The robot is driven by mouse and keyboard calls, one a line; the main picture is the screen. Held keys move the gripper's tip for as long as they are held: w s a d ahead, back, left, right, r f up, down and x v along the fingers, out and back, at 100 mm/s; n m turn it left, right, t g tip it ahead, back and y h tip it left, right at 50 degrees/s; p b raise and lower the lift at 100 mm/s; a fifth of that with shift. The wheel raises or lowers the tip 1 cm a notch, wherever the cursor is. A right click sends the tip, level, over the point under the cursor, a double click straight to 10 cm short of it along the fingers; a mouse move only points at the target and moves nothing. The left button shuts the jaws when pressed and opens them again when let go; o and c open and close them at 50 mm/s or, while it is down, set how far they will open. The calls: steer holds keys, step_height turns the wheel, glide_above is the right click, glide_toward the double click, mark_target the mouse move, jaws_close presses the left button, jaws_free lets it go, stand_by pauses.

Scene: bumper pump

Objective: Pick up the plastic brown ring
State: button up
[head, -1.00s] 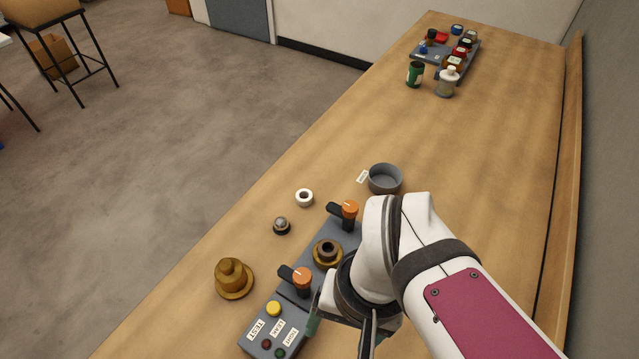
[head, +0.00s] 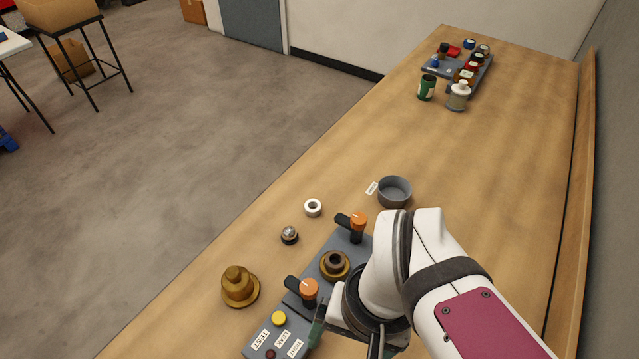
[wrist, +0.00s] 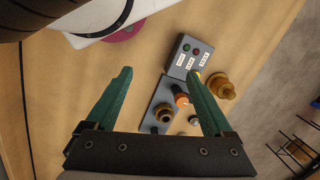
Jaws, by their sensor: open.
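A dark brown ring (head: 335,259) sits on a round gold-brown flanged seat (head: 328,276) on the grey fixture, between two orange-topped clamps. I take it for the plastic brown ring, though its material is hard to tell. In the wrist view the ring (wrist: 163,113) shows small, between my spread green fingers and well beyond them. My gripper (wrist: 160,72) is open and empty. In the head view it is partly hidden by my arm, right of the fixture's button end.
Orange clamps (head: 309,288) (head: 358,221) rise beside the ring. A gold-brown stepped piece (head: 239,287), a silver-topped ball piece (head: 289,235), a white ring (head: 313,207) and a grey bowl (head: 394,191) stand nearby. A far tray (head: 440,68) holds several jars. Mid-bench is clear.

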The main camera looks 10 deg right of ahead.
steer(key=w+d+f+m+g+y, duration=0.1)
steer(key=w+d+m+g+y, duration=0.15)
steer(key=w+m+y, duration=0.45)
steer(key=w+d+f+m+t+y, duration=0.2)
steer(key=w+d+f+m+t, duration=0.3)
steer(key=d, duration=0.3)
steer(key=m+t+y, duration=0.1)
steer(key=m+t, duration=0.3)
steer(key=m, duration=0.2)
glide_toward(342, 261)
steer(key=x, duration=0.9)
steer(key=shift+w+a+f, duration=0.2)
steer(key=shift+a, duration=0.1)
jaws_close()
